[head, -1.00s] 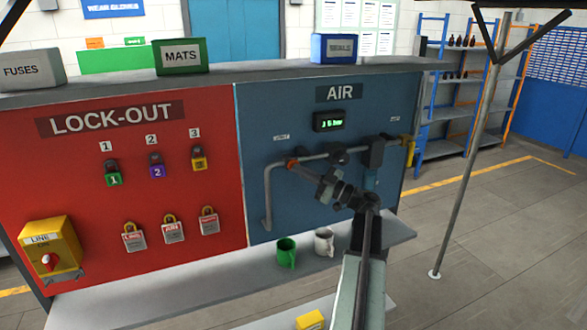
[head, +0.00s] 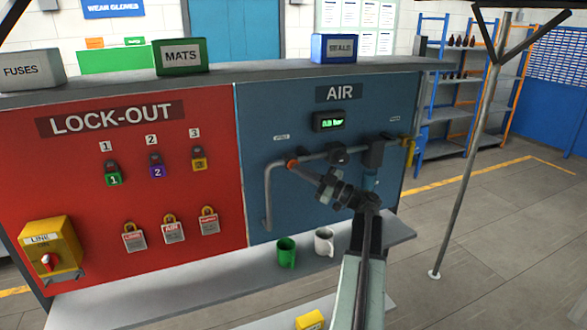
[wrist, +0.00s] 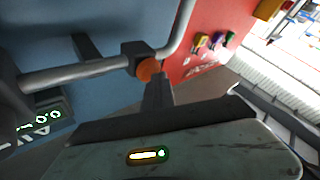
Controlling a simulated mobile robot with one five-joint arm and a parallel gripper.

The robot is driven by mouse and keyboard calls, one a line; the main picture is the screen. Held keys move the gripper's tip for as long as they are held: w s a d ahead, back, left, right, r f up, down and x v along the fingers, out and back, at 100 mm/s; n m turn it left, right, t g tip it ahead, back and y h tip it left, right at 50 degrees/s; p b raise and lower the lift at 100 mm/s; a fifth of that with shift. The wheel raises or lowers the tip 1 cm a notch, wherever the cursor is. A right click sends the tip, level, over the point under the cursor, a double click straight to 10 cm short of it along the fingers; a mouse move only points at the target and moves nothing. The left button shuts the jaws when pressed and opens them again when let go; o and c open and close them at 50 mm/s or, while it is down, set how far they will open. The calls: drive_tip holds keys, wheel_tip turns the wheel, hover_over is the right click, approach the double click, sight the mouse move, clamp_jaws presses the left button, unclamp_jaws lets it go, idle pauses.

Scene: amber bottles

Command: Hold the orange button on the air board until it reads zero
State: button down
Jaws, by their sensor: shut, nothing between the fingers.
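The blue air board (head: 262,110) carries a small black display (head: 328,121) with green digits that read about 0.0 bar. The display also shows, tilted, at the left of the wrist view (wrist: 40,118). The orange button (head: 291,163) sits at the left end of the pipe, and it shows in the wrist view (wrist: 147,69). My gripper (head: 300,168) is shut and empty, with its tips at the button. In the wrist view the closed fingers (wrist: 157,86) meet the button's lower edge and seem to touch it.
A grey pipe (head: 268,200) runs across the board to a yellow lever (head: 409,150). A green mug (head: 286,252) and a white mug (head: 324,242) stand on the shelf below. The red lock-out board (head: 75,165) is on the left. A metal pole (head: 465,180) stands at the right.

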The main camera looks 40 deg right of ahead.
drive_tip(key=shift+s+a, duration=0.1)
drive_tip(key=shift+s, duration=0.05)
idle(0.8)
drive_tip(key=shift+s+a, duration=0.25)
drive_tip(key=shift+s, duration=0.45)
drive_tip(key=s, duration=0.1)
drive_tip(key=s+a, duration=0.1)
drive_tip(key=s, duration=0.1)
drive_tip(key=s+a, duration=0.1)
drive_tip(key=shift+s, duration=0.35)
